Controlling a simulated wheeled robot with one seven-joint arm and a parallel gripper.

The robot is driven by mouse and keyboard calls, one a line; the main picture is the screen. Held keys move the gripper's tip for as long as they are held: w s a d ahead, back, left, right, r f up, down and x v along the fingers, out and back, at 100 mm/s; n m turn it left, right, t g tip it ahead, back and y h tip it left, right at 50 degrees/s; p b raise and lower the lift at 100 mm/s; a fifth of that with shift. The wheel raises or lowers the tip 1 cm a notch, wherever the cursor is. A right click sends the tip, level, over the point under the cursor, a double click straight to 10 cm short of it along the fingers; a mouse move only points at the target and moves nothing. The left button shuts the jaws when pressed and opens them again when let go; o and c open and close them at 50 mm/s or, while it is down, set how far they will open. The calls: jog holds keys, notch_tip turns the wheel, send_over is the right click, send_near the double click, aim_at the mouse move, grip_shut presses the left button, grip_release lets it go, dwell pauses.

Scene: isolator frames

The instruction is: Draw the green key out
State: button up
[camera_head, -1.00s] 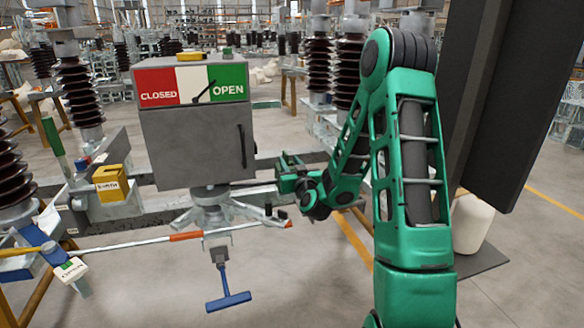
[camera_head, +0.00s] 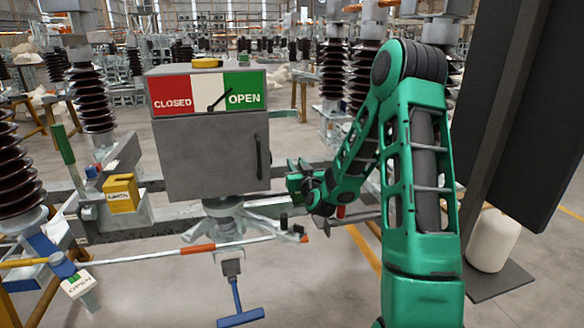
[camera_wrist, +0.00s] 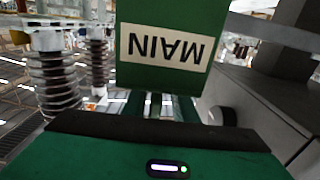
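The green key (camera_wrist: 158,72) is a green block with a white label reading MAIN upside down, close in front of the wrist camera. It hides the ends of my gripper's fingers in the wrist view. My gripper (camera_head: 297,172) is just right of the grey cabinet (camera_head: 208,160) in the head view, at the height of its lower part. There the fingers are small and I cannot make out the key apart from them. Whether the fingers press on the key or only stand around it is not clear, nor whether the key is seated in anything.
The cabinet has a CLOSED/OPEN sign (camera_head: 208,92) and a door handle (camera_head: 259,157). A yellow key block (camera_head: 121,193) stands to the left. A red-banded rod (camera_head: 198,248) and a blue T-handle (camera_head: 240,318) are below. A dark panel (camera_head: 525,110) is close on the right.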

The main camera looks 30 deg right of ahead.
jog(key=shift+d, duration=0.15)
grip_shut()
jog(key=shift+r, duration=0.15)
notch_tip(320, 180, up, 7)
dwell(1.1)
jog(key=shift+s+r, duration=0.1)
